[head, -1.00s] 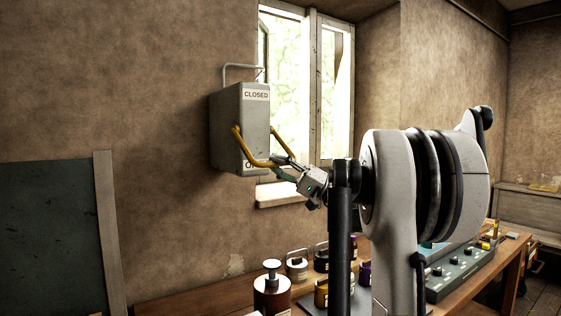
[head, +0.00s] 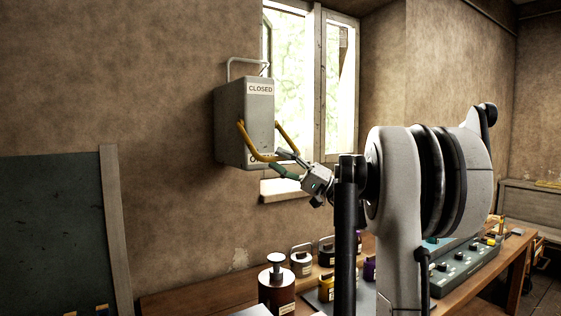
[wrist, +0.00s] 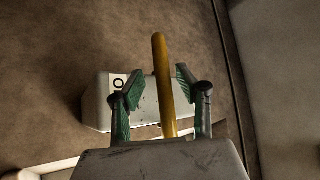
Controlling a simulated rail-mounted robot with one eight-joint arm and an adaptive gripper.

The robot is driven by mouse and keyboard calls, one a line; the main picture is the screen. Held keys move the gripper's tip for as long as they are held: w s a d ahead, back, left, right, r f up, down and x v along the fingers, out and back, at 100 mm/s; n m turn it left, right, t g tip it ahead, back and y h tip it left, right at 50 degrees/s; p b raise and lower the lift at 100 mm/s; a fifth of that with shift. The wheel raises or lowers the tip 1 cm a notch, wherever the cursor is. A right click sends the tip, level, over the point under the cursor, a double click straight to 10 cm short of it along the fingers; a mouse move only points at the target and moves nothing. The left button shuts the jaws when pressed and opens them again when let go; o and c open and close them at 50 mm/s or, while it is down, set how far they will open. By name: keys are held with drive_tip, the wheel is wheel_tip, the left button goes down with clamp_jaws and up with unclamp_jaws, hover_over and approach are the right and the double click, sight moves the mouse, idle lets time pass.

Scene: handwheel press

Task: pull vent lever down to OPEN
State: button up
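The grey vent box (head: 230,120) is on the wall left of the window. It has a CLOSED label (head: 260,88) at its top and a partly hidden label low down. The yellow U-shaped vent lever (head: 243,136) slants down from the box's sides, its crossbar low in front. My gripper (head: 276,160) is at the crossbar from the lower right. In the wrist view, the yellow bar (wrist: 162,70) runs between the two green-padded fingers of my gripper (wrist: 161,84), with a visible gap on each side. The box (wrist: 96,105) is behind, with an "O" showing.
The window (head: 300,90) and its sill (head: 285,190) are right of the box. Below is a wooden bench (head: 190,300) with several weights or jars, a brown one (head: 277,285) in front, and a control panel (head: 465,260). A dark board (head: 55,230) leans at left.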

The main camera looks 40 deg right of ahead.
drive_tip(key=shift+d, duration=0.1)
drive_tip(key=v, duration=1.2)
drive_tip(key=shift+a+f, duration=0.1)
drive_tip(key=shift+a, duration=0.15)
drive_tip(key=w+a+f+m+g+h, duration=0.1)
drive_tip(key=w+a+f+g, duration=0.15)
drive_tip(key=a, duration=0.65)
drive_tip(key=w+a+f+m+g+h, duration=0.15)
drive_tip(key=w+a, duration=0.25)
drive_tip(key=a, duration=0.5)
drive_tip(key=s+a+f+g+h, duration=0.1)
drive_tip(key=a+f+g+h, duration=0.15)
drive_tip(key=a, duration=0.55)
drive_tip(key=s+a+f+g+h, duration=0.1)
drive_tip(key=a+f, duration=0.3)
drive_tip(key=a, duration=0.3)
drive_tip(key=s+a+f+n+g+h, duration=0.2)
drive_tip(key=s+a+f+g+h, duration=0.15)
drive_tip(key=s+a+f, duration=0.45)
drive_tip(key=s+a+f+n+t+h, duration=0.1)
drive_tip(key=s+a+f+n+h, duration=0.2)
drive_tip(key=s+f+h, duration=0.3)
drive_tip(key=shift+s+f, duration=1.7)
drive_tip(key=shift+s, duration=1.35)
